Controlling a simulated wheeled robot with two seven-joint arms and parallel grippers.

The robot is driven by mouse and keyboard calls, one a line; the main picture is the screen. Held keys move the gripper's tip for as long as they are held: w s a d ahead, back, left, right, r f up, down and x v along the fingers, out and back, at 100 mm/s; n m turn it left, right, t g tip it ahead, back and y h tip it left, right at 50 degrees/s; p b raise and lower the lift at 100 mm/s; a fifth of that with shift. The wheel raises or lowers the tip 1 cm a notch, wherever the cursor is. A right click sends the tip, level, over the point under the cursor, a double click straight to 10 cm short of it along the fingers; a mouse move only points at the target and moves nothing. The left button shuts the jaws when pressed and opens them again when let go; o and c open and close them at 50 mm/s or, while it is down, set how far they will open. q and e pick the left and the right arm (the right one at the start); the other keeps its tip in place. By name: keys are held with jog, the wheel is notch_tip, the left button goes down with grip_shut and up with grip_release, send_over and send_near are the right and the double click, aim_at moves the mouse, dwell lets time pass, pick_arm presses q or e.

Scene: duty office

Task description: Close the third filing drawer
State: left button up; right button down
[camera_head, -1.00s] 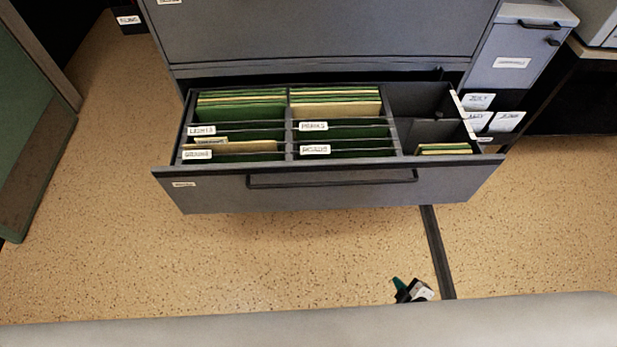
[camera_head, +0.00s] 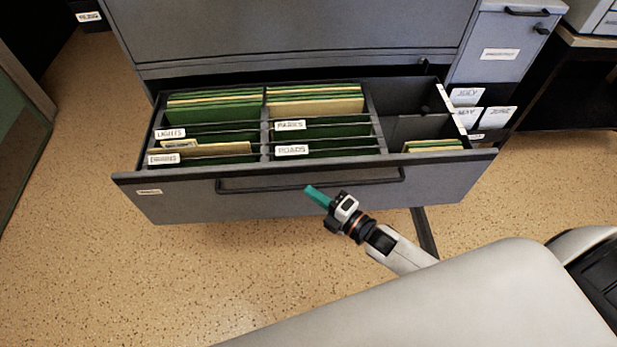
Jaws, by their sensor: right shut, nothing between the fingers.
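The open filing drawer (camera_head: 185,207) is grey and pulled well out of its cabinet (camera_head: 290,28). It holds green and tan folders in rows, with tabs such as LIGHTS, PARKS and ROADS. A dark bar handle (camera_head: 240,187) runs along its front. My right gripper (camera_head: 317,196), with teal fingers, is shut and empty. In the picture its fingertips overlap the area just below the handle, in front of the drawer face; I cannot tell whether they touch it. My left gripper is not in view.
A smaller grey cabinet (camera_head: 497,60) with a handle and lock stands at the right. Labels reading JULY, MAY and JUNE (camera_head: 495,117) show beside the drawer. A green panel (camera_head: 20,130) stands at the left.

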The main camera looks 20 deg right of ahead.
aim_at(297, 169)
jog(key=w, duration=0.4)
jog(key=shift+d, duration=0.1)
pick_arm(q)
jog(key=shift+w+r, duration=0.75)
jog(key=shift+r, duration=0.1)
pick_arm(e)
jog(key=shift+w+d, duration=0.15)
jog(key=shift+w, duration=0.4)
pick_arm(q)
jog(key=shift+b, duration=0.3)
pick_arm(e)
jog(key=shift+w, duration=0.1)
